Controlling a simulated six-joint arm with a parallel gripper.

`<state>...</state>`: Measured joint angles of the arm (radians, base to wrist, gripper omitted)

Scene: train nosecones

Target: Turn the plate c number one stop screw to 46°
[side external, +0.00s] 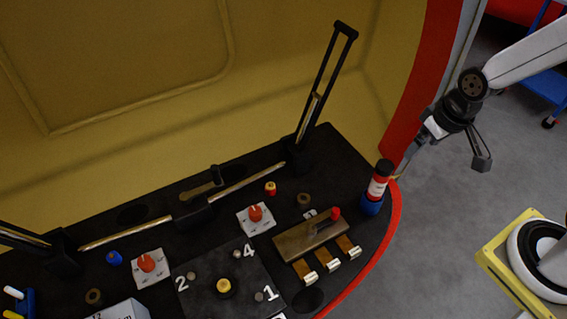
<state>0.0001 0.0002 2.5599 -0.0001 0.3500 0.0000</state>
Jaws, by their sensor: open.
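A dark plate (205,300) with white numerals lies at the lower middle of the black console, with a yellow knob (224,287) at its centre. A small grey screw (258,296) sits just left of the numeral 1 (269,292); its slot angle is too small to read. Similar screws show beside the numerals 2 and 4. No letter C is readable on the plate. My gripper (441,168) is at the upper right, open and empty, its fingers spread wide. It is beyond the console's right edge, well apart from the screw.
A tall black lever frame (322,90) rises at the back. A brass lever block (308,236) and white square panels with red knobs (255,214) lie around the plate.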

